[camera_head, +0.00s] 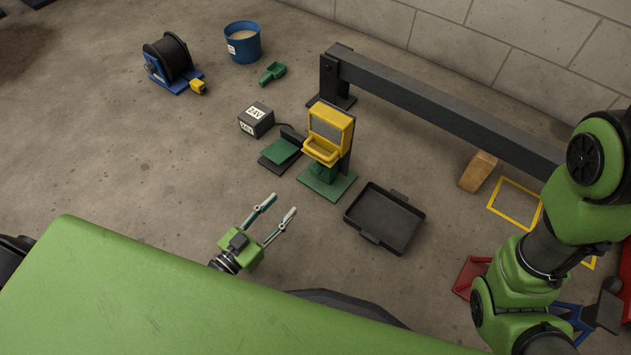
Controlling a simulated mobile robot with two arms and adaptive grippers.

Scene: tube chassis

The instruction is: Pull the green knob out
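A yellow dispenser (329,132) with a grey front panel and a yellow trough stands on a green base plate (339,187). A small dark green part (323,171) shows below the trough; I cannot tell whether it is the green knob. My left gripper (284,204) is open and empty. Its two pale fingers point up and right, in front of the green base and apart from it. My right arm comes in at the right; its gripper cannot be made out.
A black tray (384,219) lies right of the dispenser. A dark green pan on a black scale (280,152) and a labelled grey box (256,119) stand to its left. A long dark beam (440,104) runs behind. Free floor lies left of my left gripper.

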